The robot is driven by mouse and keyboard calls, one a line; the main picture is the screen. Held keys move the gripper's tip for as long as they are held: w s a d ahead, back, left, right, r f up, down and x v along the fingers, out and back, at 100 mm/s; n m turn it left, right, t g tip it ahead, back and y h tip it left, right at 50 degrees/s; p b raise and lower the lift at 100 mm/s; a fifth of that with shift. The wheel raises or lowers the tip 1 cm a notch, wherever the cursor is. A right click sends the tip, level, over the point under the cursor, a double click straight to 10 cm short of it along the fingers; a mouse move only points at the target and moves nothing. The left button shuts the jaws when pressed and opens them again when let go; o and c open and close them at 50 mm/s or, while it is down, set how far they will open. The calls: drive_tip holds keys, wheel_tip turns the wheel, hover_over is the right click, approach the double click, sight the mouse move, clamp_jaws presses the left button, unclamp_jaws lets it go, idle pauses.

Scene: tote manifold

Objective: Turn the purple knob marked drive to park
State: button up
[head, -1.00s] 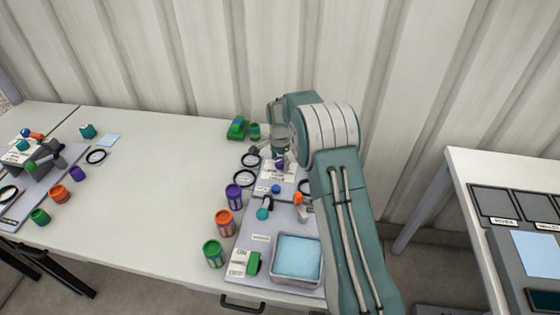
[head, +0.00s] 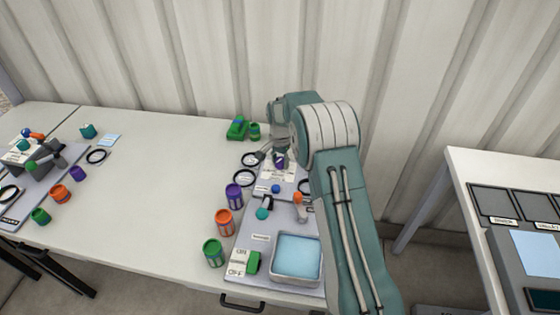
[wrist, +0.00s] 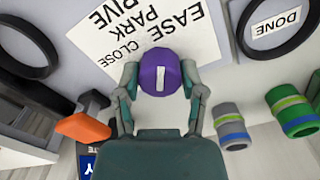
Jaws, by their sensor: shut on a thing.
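The purple knob (wrist: 160,68) stands on the panel in the wrist view, with a short white line on its face. A white label (wrist: 140,32) beside it shows the words PARK, CLOSE and parts of others, upside down. My gripper (wrist: 160,78) has one finger on each side of the knob and is shut on it. In the head view the knob (head: 281,161) is a small purple patch below my gripper (head: 272,157), partly hidden by the arm. I cannot tell from these views which word the white line points to.
An orange lever (wrist: 82,127) lies close to the left finger in the wrist view. In the head view, a purple, an orange and a green jar (head: 213,252) stand left of the panel (head: 285,217).

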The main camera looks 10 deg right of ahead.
sight(280, 159)
drive_tip(key=n, duration=0.6)
drive_tip(key=shift+w, duration=0.1)
idle(0.4)
drive_tip(key=o, duration=1.2)
drive_tip(key=shift+f, duration=0.1)
drive_tip(key=shift+c, duration=0.2)
wheel_tip(280, 159, up, 12)
